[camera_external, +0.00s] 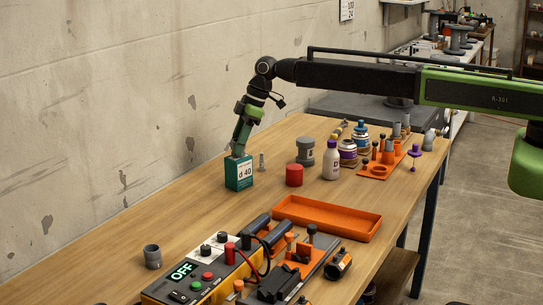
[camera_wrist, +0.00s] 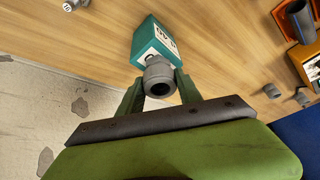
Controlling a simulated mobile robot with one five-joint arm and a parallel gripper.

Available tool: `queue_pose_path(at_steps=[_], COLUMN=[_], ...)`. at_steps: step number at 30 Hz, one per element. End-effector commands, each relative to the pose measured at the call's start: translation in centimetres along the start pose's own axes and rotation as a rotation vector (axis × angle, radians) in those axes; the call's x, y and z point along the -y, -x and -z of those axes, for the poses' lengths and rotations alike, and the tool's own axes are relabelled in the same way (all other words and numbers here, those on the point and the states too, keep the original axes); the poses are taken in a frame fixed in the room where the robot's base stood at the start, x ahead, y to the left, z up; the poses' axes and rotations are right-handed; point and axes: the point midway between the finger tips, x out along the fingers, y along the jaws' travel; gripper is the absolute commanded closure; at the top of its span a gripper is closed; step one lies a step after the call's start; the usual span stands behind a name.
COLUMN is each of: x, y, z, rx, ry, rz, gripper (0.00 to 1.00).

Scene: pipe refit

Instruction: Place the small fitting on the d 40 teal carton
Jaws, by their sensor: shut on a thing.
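The teal carton (camera_external: 239,176) marked "d 40" stands upright on the wooden bench near the wall. It also shows in the wrist view (camera_wrist: 148,34), just beyond my fingertips. My gripper (camera_external: 238,152) points down at the carton's top. In the wrist view my gripper (camera_wrist: 158,88) is shut on a small grey fitting (camera_wrist: 157,70), a short ringed tube with a dark opening. The fitting overlaps the carton in that view; whether it touches the carton top I cannot tell. In the external view my fingers mostly hide the fitting.
A red cylinder (camera_external: 294,175), a grey fitting (camera_external: 305,150) and a white bottle (camera_external: 331,161) stand right of the carton. An orange tray (camera_external: 327,217) lies nearer, beside a control box (camera_external: 190,280) reading OFF. Another grey fitting (camera_external: 152,257) stands front left. Bench left of the carton is clear.

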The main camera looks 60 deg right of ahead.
Motion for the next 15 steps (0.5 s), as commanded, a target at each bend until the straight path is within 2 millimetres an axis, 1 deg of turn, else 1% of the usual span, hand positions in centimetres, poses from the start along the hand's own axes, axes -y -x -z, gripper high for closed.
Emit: queue_pose_path(at_steps=[5,6,10,15], x=[-0.01,-0.01,-0.01,-0.01], y=[-0.38,-0.25,-0.21,-0.21], z=[-0.17,-0.11,-0.1,-0.1], rx=[0.0,0.0,0.0,0.0], ry=[0.0,0.0,0.0,0.0], rz=[0.0,0.0,0.0,0.0], gripper=[0.99,0.55,0.38,0.37])
